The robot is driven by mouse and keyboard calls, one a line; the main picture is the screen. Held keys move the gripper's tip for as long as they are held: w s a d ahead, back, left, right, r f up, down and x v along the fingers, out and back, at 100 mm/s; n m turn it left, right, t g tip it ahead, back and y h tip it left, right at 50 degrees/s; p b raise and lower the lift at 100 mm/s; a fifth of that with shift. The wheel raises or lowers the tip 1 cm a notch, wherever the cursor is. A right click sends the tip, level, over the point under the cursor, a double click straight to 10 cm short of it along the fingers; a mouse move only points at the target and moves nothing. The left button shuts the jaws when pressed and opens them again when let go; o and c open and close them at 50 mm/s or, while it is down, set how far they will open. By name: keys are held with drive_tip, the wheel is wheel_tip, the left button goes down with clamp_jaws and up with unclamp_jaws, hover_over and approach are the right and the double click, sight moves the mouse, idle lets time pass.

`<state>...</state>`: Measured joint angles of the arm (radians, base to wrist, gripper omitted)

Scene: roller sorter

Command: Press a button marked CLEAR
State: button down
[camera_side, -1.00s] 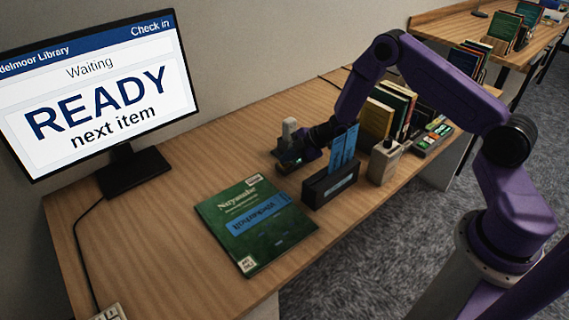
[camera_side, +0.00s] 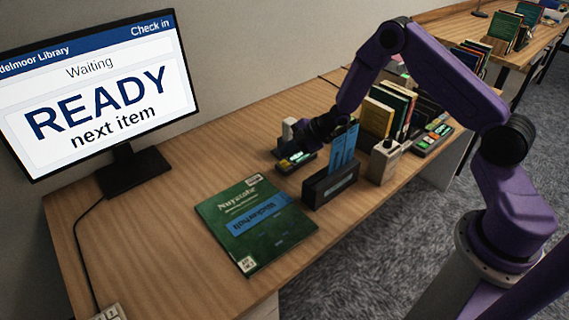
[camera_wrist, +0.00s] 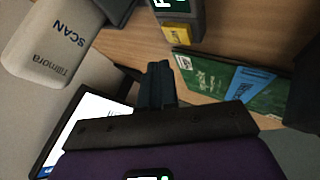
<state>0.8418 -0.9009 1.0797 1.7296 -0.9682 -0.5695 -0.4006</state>
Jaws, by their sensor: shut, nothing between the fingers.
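My gripper (camera_side: 302,143) is shut and empty, just above a small dark device (camera_side: 297,164) with lit green keys. In the wrist view my gripper's closed fingertips (camera_wrist: 159,68) lie apart in the picture from a dark device (camera_wrist: 189,22), which has a lit green display and a yellow key (camera_wrist: 177,34). The yellow key's lettering is too small to read. I cannot read the word CLEAR on any button. Another device (camera_side: 432,138) with coloured keys sits farther right along the desk; its labels are also unreadable.
A green book (camera_side: 255,222) lies flat on the desk. A dark holder (camera_side: 330,184) with blue slips and a beige box (camera_side: 384,162) stand right of the gripper. A grey scanner marked SCAN (camera_wrist: 50,45) is close by. The monitor (camera_side: 95,95) reads "READY next item".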

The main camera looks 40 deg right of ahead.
sight(287, 165)
drive_tip(key=shift+r, duration=1.8)
drive_tip(key=shift+a+r, duration=0.2)
drive_tip(key=s+a+r+m+g+h, duration=0.1)
drive_tip(key=s+a+r+m+h, duration=0.1)
drive_tip(key=s+a+r, duration=0.35)
drive_tip(key=s+a+r+m+h, duration=0.1)
drive_tip(key=s+a+r+h, duration=0.15)
drive_tip(key=s+r, duration=0.5)
drive_tip(key=s+d+r+g, duration=0.1)
drive_tip(key=s+g, duration=0.1)
drive_tip(key=s, duration=0.7)
drive_tip(key=s+d+r+m+g+h, duration=0.1)
drive_tip(key=s+d+r, duration=0.1)
drive_tip(key=s, duration=0.8)
drive_tip(key=s+d+r+g, duration=0.1)
drive_tip(key=s+r+g, duration=0.1)
drive_tip(key=s, duration=0.7)
drive_tip(key=shift+s+d+m+g, duration=0.15)
drive_tip(key=shift+d+m+g, duration=0.15)
drive_tip(key=shift+d+m, duration=0.1)
